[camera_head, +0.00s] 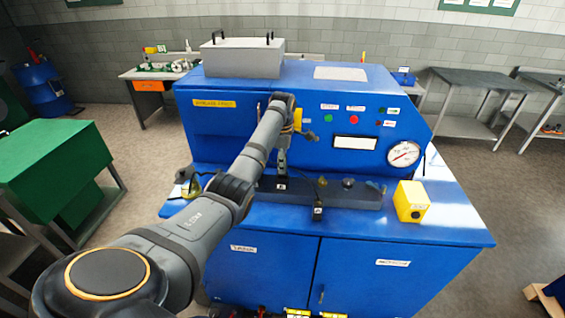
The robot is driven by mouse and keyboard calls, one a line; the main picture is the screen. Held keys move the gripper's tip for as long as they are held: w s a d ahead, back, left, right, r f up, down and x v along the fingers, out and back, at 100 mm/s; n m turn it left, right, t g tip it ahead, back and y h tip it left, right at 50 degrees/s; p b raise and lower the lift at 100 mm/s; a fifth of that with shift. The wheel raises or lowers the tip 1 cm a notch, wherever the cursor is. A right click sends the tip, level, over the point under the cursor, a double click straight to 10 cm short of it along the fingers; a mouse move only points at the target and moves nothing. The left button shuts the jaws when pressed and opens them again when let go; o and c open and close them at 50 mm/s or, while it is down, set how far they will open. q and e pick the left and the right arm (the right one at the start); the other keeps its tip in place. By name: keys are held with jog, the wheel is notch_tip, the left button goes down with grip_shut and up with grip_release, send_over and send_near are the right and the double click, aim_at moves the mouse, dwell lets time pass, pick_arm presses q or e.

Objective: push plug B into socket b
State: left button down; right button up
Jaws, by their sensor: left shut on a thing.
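My left gripper (282,163) points down over the left part of a long dark grey block (355,199) on the blue bench. It is shut on a small plug, taken as plug B, which is mostly hidden by the fingers; its letter is unreadable. A small white label shows on the block just below the fingertips. Small round fittings, including a knob-like one (348,183), stand along the block's top to the right. A black piece with a white label (318,212) sits at the block's front edge. I cannot tell which fitting is socket b, or whether the plug touches it.
A blue machine panel with a pressure gauge (403,154) rises behind the block. A yellow box (411,201) stands right of it. A yellow and dark item (188,186) lies at the bench's left end. The bench's right front is clear.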

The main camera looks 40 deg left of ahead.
pick_arm(q)
jog(key=shift+f, duration=1.3)
jog(key=c, duration=1.1)
grip_release()
jog(key=shift+s, duration=0.1)
jog(key=shift+o, duration=0.8)
notch_tip(320, 180, up, 8)
jog(key=shift+f, duration=0.25)
